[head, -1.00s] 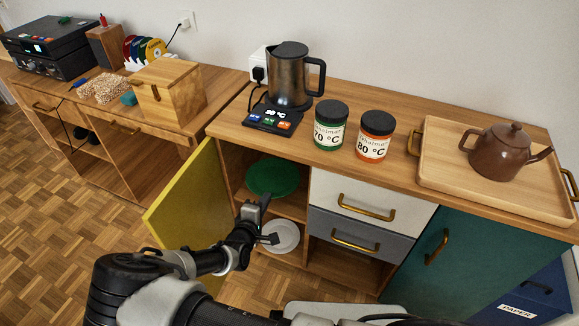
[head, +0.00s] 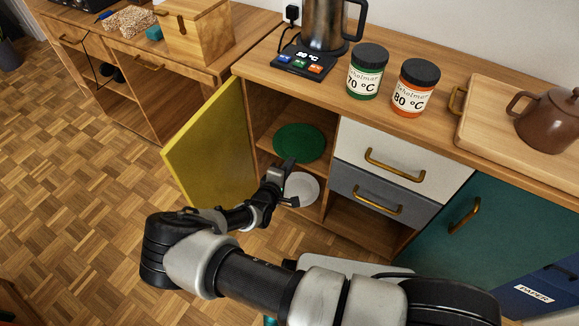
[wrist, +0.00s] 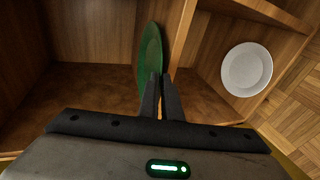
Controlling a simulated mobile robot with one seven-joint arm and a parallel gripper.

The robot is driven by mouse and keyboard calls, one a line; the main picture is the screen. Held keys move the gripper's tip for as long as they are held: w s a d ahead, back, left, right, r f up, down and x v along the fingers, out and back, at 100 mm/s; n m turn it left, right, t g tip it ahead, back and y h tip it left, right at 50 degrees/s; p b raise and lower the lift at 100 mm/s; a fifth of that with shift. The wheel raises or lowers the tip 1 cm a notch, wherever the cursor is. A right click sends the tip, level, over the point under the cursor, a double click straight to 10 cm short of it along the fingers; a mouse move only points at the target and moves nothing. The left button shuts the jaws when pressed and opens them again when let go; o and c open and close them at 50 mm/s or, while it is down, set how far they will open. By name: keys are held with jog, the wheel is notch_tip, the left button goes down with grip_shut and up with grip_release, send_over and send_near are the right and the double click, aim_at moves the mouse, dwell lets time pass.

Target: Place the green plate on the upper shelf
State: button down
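The green plate (head: 300,142) lies level in the upper space of the open cabinet, at the upper shelf (head: 266,135). In the wrist view the plate (wrist: 150,50) shows nearly edge-on beside the shelf board. My gripper (head: 287,172) is at the cabinet opening, by the plate's near rim. In the wrist view its fingers (wrist: 161,82) are close together with a narrow gap. The left finger overlaps the plate. The contact is hidden, so I cannot tell whether they grip the rim. A white plate (wrist: 247,69) lies in the lower space.
The yellow door (head: 212,150) stands open to the left. Drawers (head: 390,165) stand close on the right. The worktop above carries a kettle (head: 323,20), a green jar (head: 367,72), an orange jar (head: 413,88) and a tray (head: 480,128) with a teapot (head: 550,120).

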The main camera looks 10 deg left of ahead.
jog(key=c, duration=2)
grip_release()
jog(key=p+v, duration=0.3)
jog(key=v, duration=0.9)
jog(key=d+r+m+g+h, duration=0.1)
jog(key=d+r+m+g, duration=0.25)
jog(key=d+r, duration=0.4)
jog(key=d+r+m+g+h, duration=0.1)
jog(key=d+r+m+g, duration=0.3)
jog(key=r, duration=0.6)
jog(key=d+r+m+g+h, duration=0.25)
jog(key=d+r+m, duration=0.3)
jog(key=r, duration=0.35)
jog(key=s+d+r+m+y, duration=0.1)
jog(key=s+d+r+y, duration=0.1)
jog(key=s+r, duration=0.3)
jog(key=s+d+r+m+t+y, duration=0.1)
jog(key=s+d+r+y, duration=0.2)
jog(key=s+d+r, duration=0.2)
jog(key=s+d+r+m+y, duration=0.1)
jog(key=s+d+r, duration=0.3)
jog(key=r, duration=0.6)
jog(key=shift+s+r+t+y, duration=0.3)
jog(key=shift+s+r+y, duration=0.15)
jog(key=shift+y, duration=0.2)
